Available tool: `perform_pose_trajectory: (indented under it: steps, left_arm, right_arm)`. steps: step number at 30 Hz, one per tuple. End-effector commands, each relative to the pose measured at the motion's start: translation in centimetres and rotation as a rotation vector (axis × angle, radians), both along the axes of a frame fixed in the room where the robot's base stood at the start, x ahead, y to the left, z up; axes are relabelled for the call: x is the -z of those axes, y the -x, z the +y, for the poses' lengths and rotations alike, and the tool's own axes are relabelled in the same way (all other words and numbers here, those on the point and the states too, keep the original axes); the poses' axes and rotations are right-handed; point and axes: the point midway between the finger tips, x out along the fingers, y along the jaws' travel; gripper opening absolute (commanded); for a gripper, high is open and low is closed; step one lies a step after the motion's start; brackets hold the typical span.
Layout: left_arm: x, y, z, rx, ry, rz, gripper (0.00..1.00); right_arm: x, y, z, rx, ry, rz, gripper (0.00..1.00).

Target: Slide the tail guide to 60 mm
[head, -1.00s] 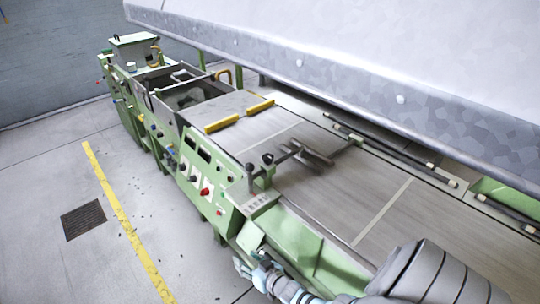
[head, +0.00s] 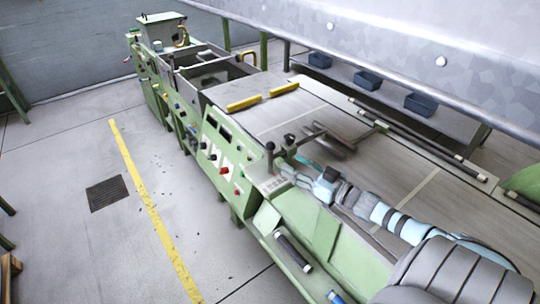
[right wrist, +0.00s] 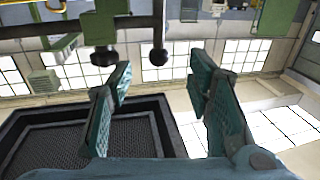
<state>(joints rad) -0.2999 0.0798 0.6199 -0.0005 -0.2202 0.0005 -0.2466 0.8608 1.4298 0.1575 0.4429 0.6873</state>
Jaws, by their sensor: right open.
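What looks like the tail guide is a dark cross bar with metal plates (head: 334,146) over the grey belt (head: 395,178). At its near end, by the green panel, stand two dark knobs (head: 270,147). My right gripper (head: 296,165) reaches in from the lower right and is close to these knobs. In the right wrist view its teal fingers (right wrist: 161,78) are spread, with nothing between them. Two dark round knobs (right wrist: 158,56) show just beyond the fingertips, apart from them. A scale or 60 mm mark cannot be read. My left gripper is not in view.
Two yellow bars (head: 244,103) lie across the machine farther back. A large grey metal hood (head: 400,45) hangs over the far side. Blue bins (head: 368,80) stand on a shelf behind. The floor (head: 75,240) at left is open, with a grate (head: 107,194).

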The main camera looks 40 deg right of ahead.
Motion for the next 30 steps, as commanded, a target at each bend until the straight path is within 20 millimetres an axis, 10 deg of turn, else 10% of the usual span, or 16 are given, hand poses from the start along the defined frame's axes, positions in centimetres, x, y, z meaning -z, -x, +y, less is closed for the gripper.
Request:
perform_pose_trajectory:
  steps: [15,26,30]
  left_arm:
    - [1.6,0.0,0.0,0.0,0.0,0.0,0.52]
    - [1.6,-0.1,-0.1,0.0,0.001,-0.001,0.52]
    - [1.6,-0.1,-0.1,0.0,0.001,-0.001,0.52]
  right_arm:
    - [0.1,-9.4,1.5,0.006,-0.001,-0.004,0.46]
    - [0.3,-10.1,1.7,0.005,0.001,0.001,0.46]
    - [0.3,-10.1,1.7,0.004,0.001,0.001,0.24]
